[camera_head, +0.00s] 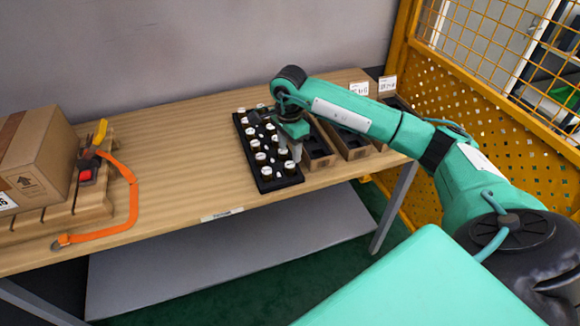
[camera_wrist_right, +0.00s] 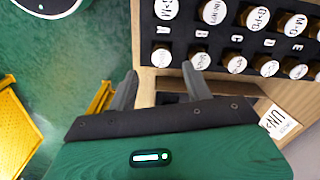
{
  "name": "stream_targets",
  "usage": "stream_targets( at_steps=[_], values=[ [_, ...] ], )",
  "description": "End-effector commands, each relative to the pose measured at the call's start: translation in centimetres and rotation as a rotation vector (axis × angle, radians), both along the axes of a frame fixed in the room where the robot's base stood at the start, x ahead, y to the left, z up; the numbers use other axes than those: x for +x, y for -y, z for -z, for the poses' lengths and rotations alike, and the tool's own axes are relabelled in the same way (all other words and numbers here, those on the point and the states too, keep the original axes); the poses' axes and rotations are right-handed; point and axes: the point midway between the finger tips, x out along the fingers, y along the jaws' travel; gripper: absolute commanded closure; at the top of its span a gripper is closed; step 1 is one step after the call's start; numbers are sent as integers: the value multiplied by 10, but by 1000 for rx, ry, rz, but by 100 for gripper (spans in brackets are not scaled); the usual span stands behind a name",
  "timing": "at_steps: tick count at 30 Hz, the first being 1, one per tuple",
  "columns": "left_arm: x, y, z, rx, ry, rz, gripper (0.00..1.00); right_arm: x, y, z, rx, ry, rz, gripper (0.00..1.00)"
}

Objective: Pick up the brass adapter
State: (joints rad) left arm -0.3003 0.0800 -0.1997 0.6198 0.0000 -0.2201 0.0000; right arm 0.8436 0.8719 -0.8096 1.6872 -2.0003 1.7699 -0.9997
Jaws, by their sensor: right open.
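A black tray (camera_head: 240,124) on the wooden table holds several small round fittings with white lettered tops. In the right wrist view the tray (camera_wrist_right: 218,38) has letters between its rows, and the fittings, such as one fitting (camera_wrist_right: 161,57), show brassy sides. I cannot tell which one is the brass adapter. My right gripper (camera_head: 290,155) is above the tray's right front part, and it hides some fittings. My left gripper is out of view.
Open bins (camera_head: 350,142) with label cards stand right of the tray. A cardboard box (camera_head: 35,150) sits on a wooden pallet (camera_head: 90,207) at the left, with an orange strap (camera_head: 131,205). A yellow mesh fence (camera_head: 480,110) borders the right. The table's middle is clear.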

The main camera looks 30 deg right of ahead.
Motion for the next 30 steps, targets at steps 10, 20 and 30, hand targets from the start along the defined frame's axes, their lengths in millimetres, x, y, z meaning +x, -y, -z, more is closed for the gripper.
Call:
stream_targets(
  at_steps=[10,20,30],
  values=[
    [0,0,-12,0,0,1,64,0,1,27,2,-2,0,49],
    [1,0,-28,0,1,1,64,2,5,68,2,1,0,49],
    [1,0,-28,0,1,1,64,2,5,71,1,2,-1,67]
  ],
)
